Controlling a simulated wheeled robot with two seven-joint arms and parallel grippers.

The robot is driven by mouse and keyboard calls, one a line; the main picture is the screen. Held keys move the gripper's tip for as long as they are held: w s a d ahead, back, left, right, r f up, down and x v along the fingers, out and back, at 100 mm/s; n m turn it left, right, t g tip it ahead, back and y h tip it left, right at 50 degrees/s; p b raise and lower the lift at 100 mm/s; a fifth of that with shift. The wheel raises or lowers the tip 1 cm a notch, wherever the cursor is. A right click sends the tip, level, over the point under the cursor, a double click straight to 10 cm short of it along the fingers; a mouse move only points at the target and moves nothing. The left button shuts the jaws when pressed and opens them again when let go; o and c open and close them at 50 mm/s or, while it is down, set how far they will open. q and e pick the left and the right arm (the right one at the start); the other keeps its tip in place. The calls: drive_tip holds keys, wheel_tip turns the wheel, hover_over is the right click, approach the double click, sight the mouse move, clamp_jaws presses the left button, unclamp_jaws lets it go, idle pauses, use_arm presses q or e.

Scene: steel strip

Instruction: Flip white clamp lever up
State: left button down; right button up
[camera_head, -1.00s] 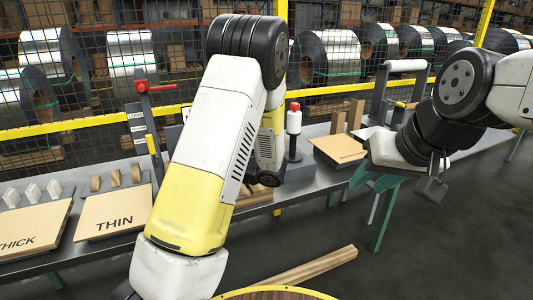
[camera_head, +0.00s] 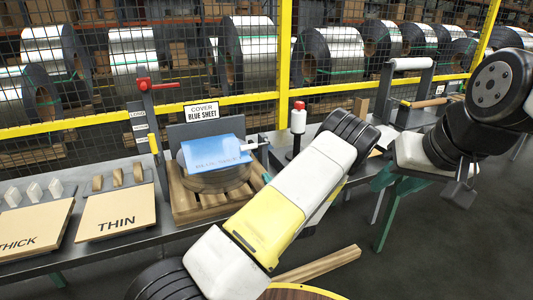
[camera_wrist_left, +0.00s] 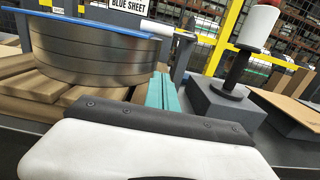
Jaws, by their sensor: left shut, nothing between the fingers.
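A white bar, which looks like the clamp lever (camera_head: 253,146), sticks out from the right side of the blue sheet (camera_head: 210,153). It lies nearly flat. In the left wrist view a white lever end (camera_wrist_left: 165,28) shows above the banded coil (camera_wrist_left: 95,48). My left gripper (camera_wrist_left: 165,115) shows as a white and dark body across the bottom of the left wrist view; it is shut and empty, apart from the lever. My left arm hides it in the head view. My right gripper (camera_head: 459,190) hangs at the right, away from the lever; its fingers are unclear.
The coil rests on a wooden pallet (camera_head: 190,203). A white cylinder with a red top (camera_head: 298,117) stands on a dark post to its right. A red-handled post (camera_head: 147,110) stands at left. THIN (camera_head: 118,215) and THICK boards lie on the bench. Wire fencing runs behind.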

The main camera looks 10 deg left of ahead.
sight(256, 146)
use_arm(q)
drive_tip(key=x, duration=1)
drive_tip(key=shift+s, duration=0.1)
drive_tip(key=shift+w+a+r, duration=0.1)
drive_tip(key=shift+w+r, duration=0.05)
drive_tip(key=shift+r, duration=0.45)
drive_tip(key=shift+w+a+r, duration=0.1)
drive_tip(key=shift+r, duration=0.55)
drive_tip(key=shift+w+r, duration=0.1)
drive_tip(key=shift+r, duration=0.65)
